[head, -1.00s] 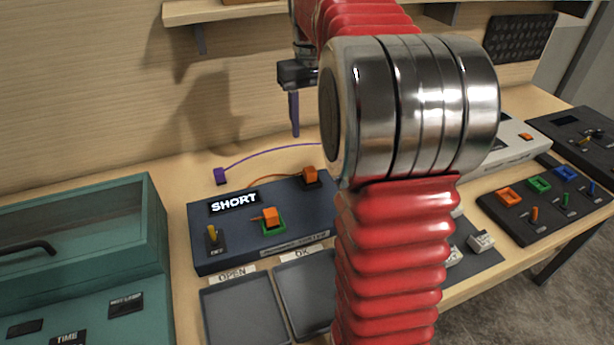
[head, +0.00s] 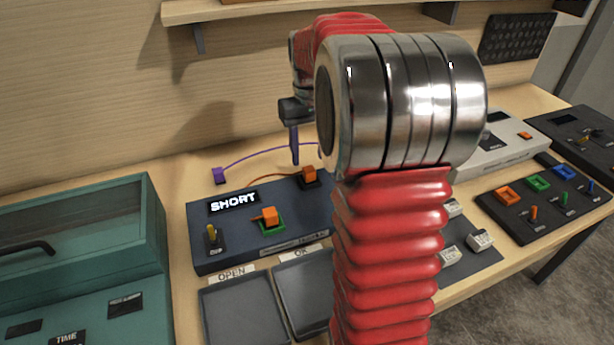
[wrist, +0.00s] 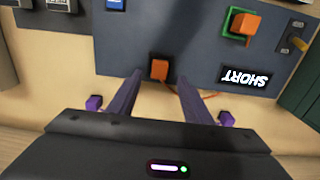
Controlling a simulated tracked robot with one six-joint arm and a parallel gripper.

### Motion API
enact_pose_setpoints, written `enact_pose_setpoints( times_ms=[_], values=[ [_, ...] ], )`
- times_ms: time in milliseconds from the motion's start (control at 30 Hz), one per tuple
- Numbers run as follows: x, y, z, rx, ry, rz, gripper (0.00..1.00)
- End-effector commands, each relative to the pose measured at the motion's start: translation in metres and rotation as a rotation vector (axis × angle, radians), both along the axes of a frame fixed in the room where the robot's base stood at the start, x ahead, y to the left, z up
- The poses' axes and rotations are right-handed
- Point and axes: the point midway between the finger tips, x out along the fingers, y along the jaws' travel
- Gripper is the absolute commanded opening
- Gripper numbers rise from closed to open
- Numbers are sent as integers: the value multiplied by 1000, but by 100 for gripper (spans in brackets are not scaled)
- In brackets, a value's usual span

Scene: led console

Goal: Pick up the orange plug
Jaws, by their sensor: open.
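One orange plug (head: 309,174) stands at the back edge of the dark blue console (head: 210,253), with an orange cable running from it. A second orange plug (head: 270,214) sits in a green-rimmed socket at the console's middle. They also show in the wrist view, the back plug (wrist: 159,69) between the fingertips in the picture and the socketed plug (wrist: 247,24) off to the upper right. My gripper (head: 295,162) is open and empty, with dark purple fingers pointing down near the back plug. In the wrist view the fingers (wrist: 160,78) appear on either side of that plug; their height over it is unclear.
The console display (head: 234,202) reads SHORT, beside a yellow toggle (head: 212,232). A purple plug (head: 219,175) on a purple cable lies behind the console. A teal case (head: 95,225) stands left, and grey trays (head: 240,310) lie in front. My arm hides the console's right part.

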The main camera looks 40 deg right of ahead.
Motion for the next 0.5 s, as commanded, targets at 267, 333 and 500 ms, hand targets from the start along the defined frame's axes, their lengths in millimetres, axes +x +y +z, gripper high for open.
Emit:
enact_pose_setpoints(
  times_ms=[267, 333, 500],
  values=[
    [0, 0, -5, 1, 2, 0, 45],
    [0, 0, -11, 1, 2, 0, 45],
    [-1, 0, -34, 2, 4, 0, 45]
  ],
)
